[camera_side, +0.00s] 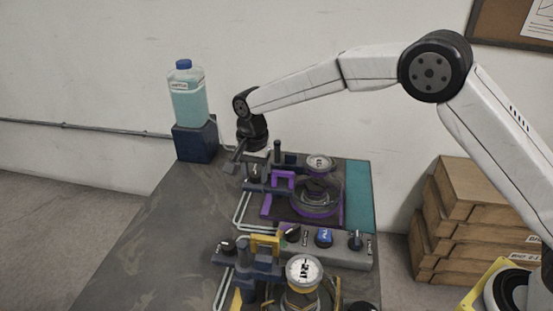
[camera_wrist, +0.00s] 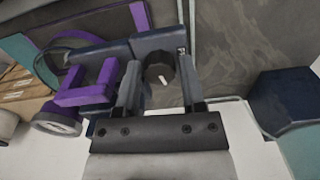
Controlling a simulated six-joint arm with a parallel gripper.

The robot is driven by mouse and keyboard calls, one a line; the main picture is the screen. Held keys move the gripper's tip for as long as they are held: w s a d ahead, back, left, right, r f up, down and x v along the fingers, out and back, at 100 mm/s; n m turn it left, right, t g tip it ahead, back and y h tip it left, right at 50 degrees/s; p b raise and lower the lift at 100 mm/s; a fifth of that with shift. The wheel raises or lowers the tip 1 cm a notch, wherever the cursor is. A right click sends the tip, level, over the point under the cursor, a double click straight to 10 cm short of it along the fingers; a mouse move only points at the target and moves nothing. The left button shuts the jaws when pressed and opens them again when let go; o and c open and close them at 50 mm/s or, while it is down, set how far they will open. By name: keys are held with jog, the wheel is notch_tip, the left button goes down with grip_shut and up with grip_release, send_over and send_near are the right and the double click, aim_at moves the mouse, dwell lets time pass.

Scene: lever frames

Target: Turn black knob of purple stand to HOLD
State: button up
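The purple stand (camera_side: 279,180) is on the far part of the table, with a purple bracket (camera_wrist: 88,88) and a round gauge (camera_wrist: 57,122) in the wrist view. Its black knob (camera_wrist: 160,74) is round with a short white pointer mark. No HOLD label is readable in either view. My gripper (camera_wrist: 157,66) is open, with one finger on each side of the knob. A narrow gap seems to show beside the knob; I cannot tell whether a finger touches it. In the side view my gripper (camera_side: 246,154) is over the stand's left end, pointing down.
A yellow stand (camera_side: 265,244) with a dial and a black knob (camera_side: 228,246) is nearer the camera. A grey control box (camera_side: 345,251) with several knobs sits between. A liquid bottle (camera_side: 187,98) stands on a blue block (camera_side: 195,142) at the back left. The table's left part is clear.

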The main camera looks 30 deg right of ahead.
aim_at(324, 161)
jog(key=shift+r, duration=0.1)
dwell(0.3)
jog(key=shift+r, duration=3.8)
jog(key=shift+d, duration=0.15)
jog(key=s+d+f+n, duration=0.1)
jog(key=s+d, duration=0.2)
jog(key=s+d+n+t, duration=0.1)
jog(key=s+d+n, duration=0.1)
jog(key=s+d, duration=0.2)
jog(key=s+d+f+n, duration=0.1)
jog(key=s+d+n, duration=0.1)
jog(key=s+d, duration=0.1)
jog(key=shift+s+d+f, duration=0.3)
jog(key=shift+d, duration=0.2)
jog(key=s+d+f+n, duration=0.2)
jog(key=s+d, duration=0.1)
jog(key=s, duration=0.4)
jog(key=s+d+f+n+t, duration=0.1)
jog(key=s+d+f+n, duration=0.1)
jog(key=s, duration=0.6)
jog(key=shift+d+n+t, duration=0.3)
jog(key=shift+d+n, duration=0.1)
jog(key=shift+d, duration=0.35)
